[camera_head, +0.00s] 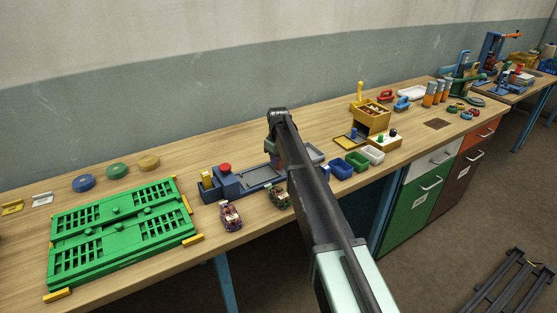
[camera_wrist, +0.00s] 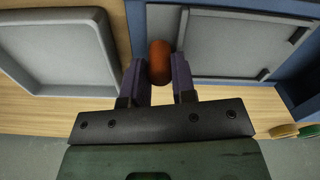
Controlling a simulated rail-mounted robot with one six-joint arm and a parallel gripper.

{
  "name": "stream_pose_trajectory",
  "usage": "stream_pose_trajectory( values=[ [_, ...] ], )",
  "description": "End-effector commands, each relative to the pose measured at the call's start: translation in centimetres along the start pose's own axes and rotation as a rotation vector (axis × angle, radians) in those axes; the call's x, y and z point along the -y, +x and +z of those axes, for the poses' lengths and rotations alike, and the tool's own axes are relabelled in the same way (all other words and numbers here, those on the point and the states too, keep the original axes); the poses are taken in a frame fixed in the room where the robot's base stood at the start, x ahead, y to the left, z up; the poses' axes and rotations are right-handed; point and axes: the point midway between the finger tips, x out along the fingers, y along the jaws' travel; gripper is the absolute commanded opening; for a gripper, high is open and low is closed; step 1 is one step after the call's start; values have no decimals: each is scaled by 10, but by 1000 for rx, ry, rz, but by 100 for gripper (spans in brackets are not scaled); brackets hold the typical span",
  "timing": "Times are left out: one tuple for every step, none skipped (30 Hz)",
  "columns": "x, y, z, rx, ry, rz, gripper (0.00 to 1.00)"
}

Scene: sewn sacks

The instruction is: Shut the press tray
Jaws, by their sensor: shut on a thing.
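The press (camera_head: 226,186) is a blue unit with a red button (camera_head: 225,167) on the bench, left of my arm in the head view. Its grey press tray (camera_head: 258,174) lies flat on the right side of the press; it also shows in the wrist view (camera_wrist: 225,45), framed in blue. An orange-brown handle (camera_wrist: 160,55) stands at the left end of the tray in the wrist view. My gripper (camera_wrist: 158,78) has its purple fingers shut on this handle. In the head view my arm hides the fingers, the handle and the tray's right end.
Two patterned sacks (camera_head: 231,216) (camera_head: 279,197) lie at the bench's front edge, near the press. A shallow grey bin (camera_wrist: 45,50) sits beside the handle. Blue, green and white bins (camera_head: 357,163) stand right of my arm. A green rack (camera_head: 120,230) fills the left.

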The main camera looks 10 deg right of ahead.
Motion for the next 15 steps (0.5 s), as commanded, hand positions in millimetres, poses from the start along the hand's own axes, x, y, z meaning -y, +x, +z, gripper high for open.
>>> stream_pose_trajectory(
  values=[
    [3, 0, -1, 0, -1, 0, 0],
    [6, 0, -1, 0, -2, 0, 0],
    [12, 0, -2, 0, -2, 0, 0],
    [16, 0, -3, 0, -2, 0, 0],
    [22, 0, -4, 0, -2, 0, 0],
    [30, 0, -6, 0, -2, 0, 0],
    [37, 0, -8, 0, -3, 0, 0],
    [43, 0, -9, 0, -3, 0, 0],
    [51, 0, -11, 0, -2, 0, 0],
    [56, 0, -12, 0, -2, 0, 0],
    [61, 0, -13, 0, -3, 0, 0],
    [65, 0, -14, 0, -2, 0, 0],
    [66, 0, -15, 0, -1, 0, 0],
    [68, 0, -15, 0, 0, -1, 0],
    [68, 0, -15, 0, 0, -1, 0]
  ],
)
